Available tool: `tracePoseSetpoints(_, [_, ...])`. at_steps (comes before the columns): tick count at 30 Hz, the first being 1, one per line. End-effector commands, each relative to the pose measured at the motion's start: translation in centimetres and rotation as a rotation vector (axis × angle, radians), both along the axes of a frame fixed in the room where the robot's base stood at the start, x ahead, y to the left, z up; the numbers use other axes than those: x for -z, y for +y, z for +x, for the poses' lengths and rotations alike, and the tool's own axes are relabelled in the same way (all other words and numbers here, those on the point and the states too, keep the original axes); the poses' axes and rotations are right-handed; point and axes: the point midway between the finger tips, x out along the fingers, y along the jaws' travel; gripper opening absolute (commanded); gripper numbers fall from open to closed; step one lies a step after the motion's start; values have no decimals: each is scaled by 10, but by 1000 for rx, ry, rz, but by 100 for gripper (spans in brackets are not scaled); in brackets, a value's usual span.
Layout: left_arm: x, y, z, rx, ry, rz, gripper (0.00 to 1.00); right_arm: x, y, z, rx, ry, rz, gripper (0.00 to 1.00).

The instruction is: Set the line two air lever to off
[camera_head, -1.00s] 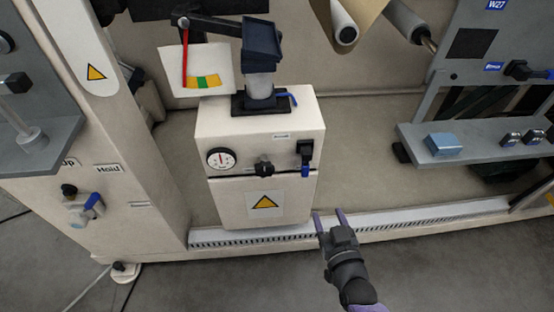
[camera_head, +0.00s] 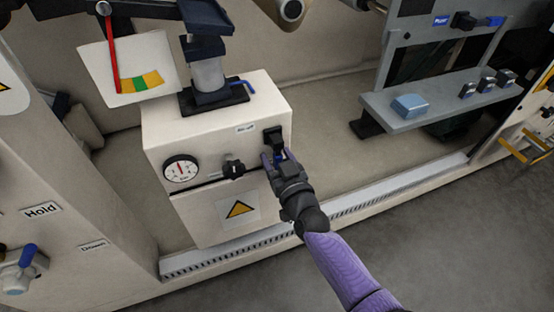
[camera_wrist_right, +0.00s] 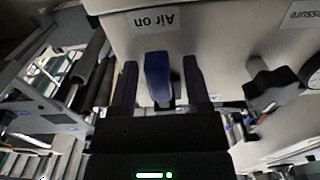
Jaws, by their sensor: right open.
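The air lever has a black body (camera_head: 273,137) on the front of a cream box, with a blue handle that hangs down and is mostly hidden by my gripper in the head view. In the right wrist view the blue handle (camera_wrist_right: 158,76) stands between my two fingers, with small gaps on both sides. A label reading "Air on" (camera_wrist_right: 157,20), upside down there, is beside it. My right gripper (camera_head: 273,158) is open around the handle, just in front of the box. My left gripper is not in view.
The cream box (camera_head: 210,128) also carries a pressure gauge (camera_head: 181,171) and a black knob (camera_head: 233,169) left of the lever. A blue handle (camera_head: 243,86) is on its top. A grey shelf (camera_head: 440,105) with several small items stands at the right.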

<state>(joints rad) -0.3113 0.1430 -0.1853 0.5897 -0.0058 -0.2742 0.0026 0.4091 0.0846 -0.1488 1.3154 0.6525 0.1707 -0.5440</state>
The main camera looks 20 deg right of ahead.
Motion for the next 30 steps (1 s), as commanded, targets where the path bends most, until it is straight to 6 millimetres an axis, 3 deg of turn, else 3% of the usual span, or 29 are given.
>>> tracePoseSetpoints(3, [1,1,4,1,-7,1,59,0,0,0,0,0,0,62])
tracePoseSetpoints(4, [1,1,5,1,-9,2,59,0,0,0,0,0,0,58])
tracePoseSetpoints(12, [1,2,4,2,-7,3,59,0,0,0,0,1,0,0])
tracePoseSetpoints(30, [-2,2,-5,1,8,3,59,1,0,-1,0,2,0,0])
